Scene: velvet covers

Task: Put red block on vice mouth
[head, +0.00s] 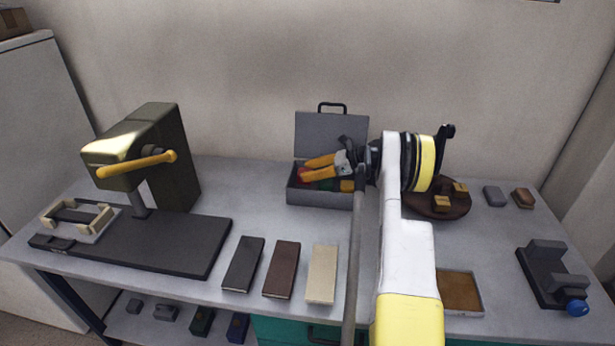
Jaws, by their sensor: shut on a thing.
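My gripper (304,170), with orange-yellow fingers, reaches left over the open grey toolbox (327,199) at the back of the bench. It is shut on what looks like the red block (302,178), a small red patch by the fingertips, mostly hidden by the fingers and box wall. I cannot tell whether the block is clear of the things in the box. The dark grey vice (536,279) with a blue knob stands at the right end of the bench. Its mouth (556,267) between the two jaws looks empty.
Green and yellow pieces (346,185) lie in the toolbox. A press (150,160) stands at left. Black, brown and cream blocks (321,274) lie at the front. A round brown stand (444,210) and a shallow tray (461,291) lie between my arm and the vice.

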